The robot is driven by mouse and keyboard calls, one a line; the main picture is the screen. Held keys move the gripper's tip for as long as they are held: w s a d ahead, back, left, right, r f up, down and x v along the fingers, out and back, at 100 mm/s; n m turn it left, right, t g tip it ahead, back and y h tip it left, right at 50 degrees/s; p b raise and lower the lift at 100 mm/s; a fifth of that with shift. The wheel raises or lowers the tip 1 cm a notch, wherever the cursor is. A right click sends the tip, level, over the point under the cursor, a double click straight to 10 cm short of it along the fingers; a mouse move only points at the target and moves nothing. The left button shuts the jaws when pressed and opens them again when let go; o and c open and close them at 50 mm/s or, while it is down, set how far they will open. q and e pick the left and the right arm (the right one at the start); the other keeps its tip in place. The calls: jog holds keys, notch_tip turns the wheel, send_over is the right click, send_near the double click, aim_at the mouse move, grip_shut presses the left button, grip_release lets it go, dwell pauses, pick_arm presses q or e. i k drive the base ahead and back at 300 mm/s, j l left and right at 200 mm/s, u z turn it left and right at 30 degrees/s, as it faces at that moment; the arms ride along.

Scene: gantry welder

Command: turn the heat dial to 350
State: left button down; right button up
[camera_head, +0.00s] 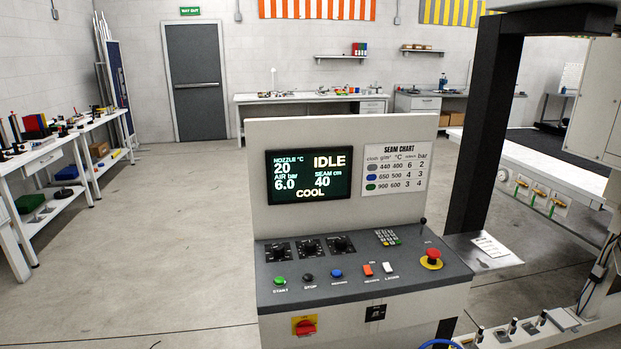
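The welder's control console (365,283) stands in the middle of the view. Three black dials sit in a row on its sloped panel: a left one (278,250), a middle one (310,247) and a right one (341,244). Their labels and pointer positions are too small to read, so I cannot tell which is the heat dial. The screen (308,176) above reads nozzle 20 °C, air 6.0 bar, seam 40 cm, IDLE and COOL. A seam chart (396,168) is beside it. Neither of my grippers is in view.
Push buttons, including a green start button (279,281), line the panel's front. A red emergency stop (432,254) and a small lever (422,226) are at its right. A dark gantry post (487,125) rises behind the right side. Open floor lies left of the console.

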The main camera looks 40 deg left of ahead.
aim_at(278, 250)
jog(key=u, duration=1.45)
